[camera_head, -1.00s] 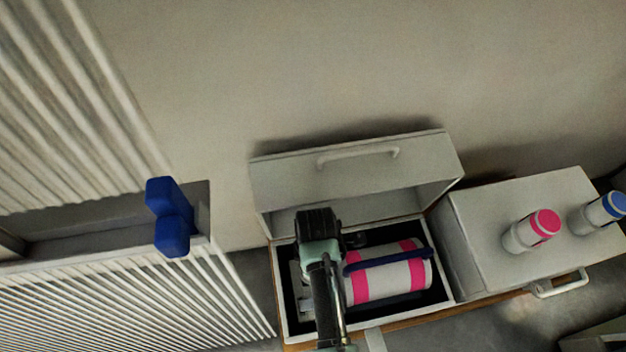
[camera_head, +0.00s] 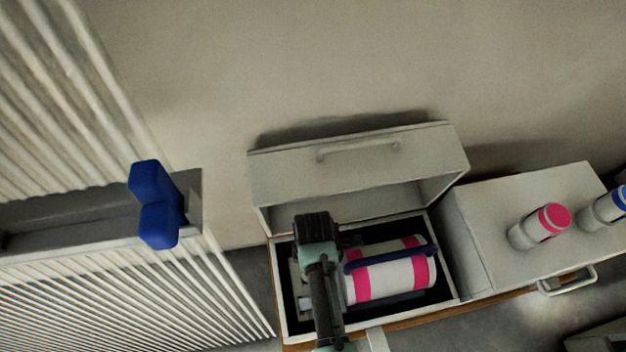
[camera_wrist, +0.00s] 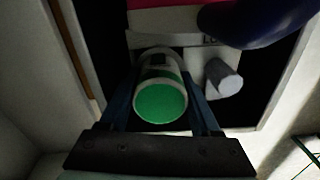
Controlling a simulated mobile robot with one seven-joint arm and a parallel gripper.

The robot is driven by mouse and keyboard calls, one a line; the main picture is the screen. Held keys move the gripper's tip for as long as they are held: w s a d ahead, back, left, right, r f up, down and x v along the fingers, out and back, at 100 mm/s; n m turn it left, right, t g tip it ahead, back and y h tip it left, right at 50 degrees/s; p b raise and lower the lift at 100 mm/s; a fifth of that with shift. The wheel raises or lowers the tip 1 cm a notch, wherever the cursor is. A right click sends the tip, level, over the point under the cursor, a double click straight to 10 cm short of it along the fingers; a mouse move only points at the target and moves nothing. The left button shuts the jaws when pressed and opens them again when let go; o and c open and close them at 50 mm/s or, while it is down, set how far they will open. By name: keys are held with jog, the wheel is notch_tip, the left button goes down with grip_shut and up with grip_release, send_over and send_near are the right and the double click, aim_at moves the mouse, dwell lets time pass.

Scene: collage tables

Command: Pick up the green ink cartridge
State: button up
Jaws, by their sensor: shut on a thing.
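The green ink cartridge (camera_wrist: 162,102) shows in the wrist view as a white cylinder with a bright green end facing the camera. My gripper (camera_wrist: 163,78) has its blue fingers on both sides of the cartridge and is shut on it. The cartridge is inside or just over an open white box (camera_head: 287,318); I cannot tell how high. In the head view my dark and teal arm reaches into the left part of this box and hides the cartridge and the fingertips.
A large white and magenta cylinder (camera_head: 384,277) with a blue bar lies right of my arm in the box. The raised lid (camera_head: 355,165) stands behind. A closed white box (camera_head: 525,235) on the right bears a magenta-capped bottle (camera_head: 540,226) and a blue-capped one (camera_head: 606,208).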

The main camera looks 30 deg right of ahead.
grip_shut()
jog(key=shift+r, duration=0.2)
